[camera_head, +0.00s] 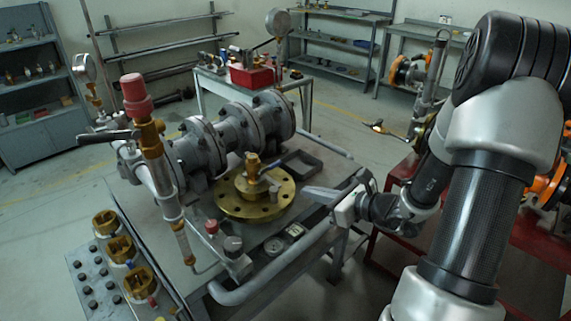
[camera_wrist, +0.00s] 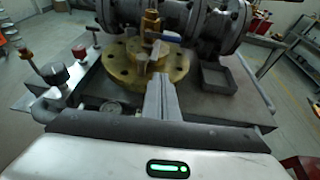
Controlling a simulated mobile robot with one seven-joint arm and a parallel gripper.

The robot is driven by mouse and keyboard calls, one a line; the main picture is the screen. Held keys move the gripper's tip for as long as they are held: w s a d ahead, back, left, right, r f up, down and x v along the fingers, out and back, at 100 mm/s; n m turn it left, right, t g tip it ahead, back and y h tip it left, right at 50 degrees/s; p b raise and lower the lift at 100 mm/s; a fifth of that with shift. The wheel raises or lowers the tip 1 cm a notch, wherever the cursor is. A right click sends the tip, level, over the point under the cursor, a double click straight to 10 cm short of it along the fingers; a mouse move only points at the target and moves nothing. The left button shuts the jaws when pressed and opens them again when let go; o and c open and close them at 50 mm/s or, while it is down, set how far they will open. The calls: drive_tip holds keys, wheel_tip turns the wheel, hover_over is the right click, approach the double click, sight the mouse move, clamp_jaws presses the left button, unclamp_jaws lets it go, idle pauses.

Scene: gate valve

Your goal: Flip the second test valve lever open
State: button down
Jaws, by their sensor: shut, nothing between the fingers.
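A brass valve (camera_head: 252,166) stands upright on a round brass flange (camera_head: 230,206) on the bench. In the wrist view the same brass valve (camera_wrist: 151,24) carries a short lever with a bluish-grey grip (camera_wrist: 168,37), pointing right and roughly level. Another valve, with a black lever (camera_head: 105,136), is on the pipework at the left under a red cap (camera_head: 136,92). My gripper (camera_head: 308,193) is shut and empty, to the right of the flange, its fingers pointing at it. In the wrist view the closed fingers (camera_wrist: 160,80) overlap the flange's near edge; contact cannot be told.
Large grey flanged pipe valves (camera_head: 235,130) lie behind the brass flange. A grey pipe rail (camera_head: 270,270) runs along the bench's front edge. A square grey tray (camera_wrist: 219,77) is right of the flange. Brass fittings (camera_head: 120,248) stand on a rack at lower left.

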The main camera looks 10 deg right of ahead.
sight(291, 195)
drive_tip(key=shift+w+d+f+m, duration=0.1)
drive_tip(key=shift+d+f+m, duration=0.15)
drive_tip(key=shift+d, duration=0.35)
drive_tip(key=b+x, duration=0.1)
drive_tip(key=x, duration=0.8)
drive_tip(key=shift+w+a+f+b, duration=0.1)
drive_tip(key=shift+w+f+b, duration=0.05)
drive_tip(key=shift+w+b, duration=0.2)
drive_tip(key=shift+w+a+r+p, duration=0.1)
drive_tip(key=shift+w+a+r, duration=0.1)
drive_tip(key=shift+w+r, duration=0.3)
drive_tip(key=shift+w+a+r+p, duration=0.15)
drive_tip(key=shift+w+r, duration=0.1)
drive_tip(key=shift+r, duration=0.45)
drive_tip(key=shift+w+a+r+p, duration=0.1)
drive_tip(key=shift+w+a+r, duration=0.1)
drive_tip(key=shift+w+r, duration=0.3)
drive_tip(key=shift+s, duration=0.1)
drive_tip(key=shift+d, duration=0.1)
drive_tip(key=shift+r+h, duration=0.1)
drive_tip(key=shift+h, duration=0.2)
